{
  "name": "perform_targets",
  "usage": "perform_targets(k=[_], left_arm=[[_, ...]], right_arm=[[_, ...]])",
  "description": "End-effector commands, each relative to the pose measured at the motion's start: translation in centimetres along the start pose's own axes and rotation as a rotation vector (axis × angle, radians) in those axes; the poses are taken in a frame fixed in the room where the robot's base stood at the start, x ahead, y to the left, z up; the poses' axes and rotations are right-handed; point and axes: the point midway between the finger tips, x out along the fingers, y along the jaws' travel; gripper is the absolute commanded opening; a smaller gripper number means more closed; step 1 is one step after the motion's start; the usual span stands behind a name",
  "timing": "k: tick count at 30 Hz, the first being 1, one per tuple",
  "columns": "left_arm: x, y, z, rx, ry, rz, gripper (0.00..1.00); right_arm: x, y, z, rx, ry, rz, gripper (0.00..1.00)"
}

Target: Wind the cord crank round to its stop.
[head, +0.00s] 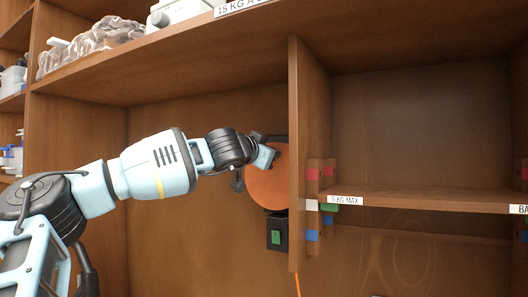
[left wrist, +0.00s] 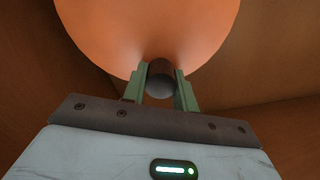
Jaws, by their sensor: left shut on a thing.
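The cord crank shows as a round orange disc (head: 268,188) on the side of an upright divider inside the wooden shelf. It fills the top of the left wrist view (left wrist: 150,25). A dark round knob (left wrist: 160,82) stands out from the disc near its rim, toward the camera. My left gripper (head: 270,155) is at the upper part of the disc in the head view, its green fingers on both sides of the knob, shut on it. In the head view the gripper hides the knob. My right gripper is not in view.
A black box with a green square (head: 277,237) sits just below the disc. An orange cord (head: 298,285) hangs below the divider (head: 295,120). A shelf board (head: 430,198) and coloured tabs lie right of it. Clear bags (head: 95,42) lie on the upper shelf.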

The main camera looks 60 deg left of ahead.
Motion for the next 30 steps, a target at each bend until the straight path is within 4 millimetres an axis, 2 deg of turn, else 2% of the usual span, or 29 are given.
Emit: perform_targets(k=[16, 17, 21, 30], left_arm=[[0.06, 0.22, 0.07, 0.028, -0.003, 0.0, 0.0], [0.06, 0.23, 0.07, 0.028, -0.003, 0.0, 0.32], [0.04, 0.21, 0.04, 0.026, -0.002, 0.0, 0.5], [-0.04, 0.17, -0.03, 0.023, 0.0, 0.0, 0.5]], right_arm=[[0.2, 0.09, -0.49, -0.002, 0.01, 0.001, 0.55], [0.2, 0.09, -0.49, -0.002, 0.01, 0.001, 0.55], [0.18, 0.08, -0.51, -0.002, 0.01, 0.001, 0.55], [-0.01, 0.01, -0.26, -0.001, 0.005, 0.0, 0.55]])
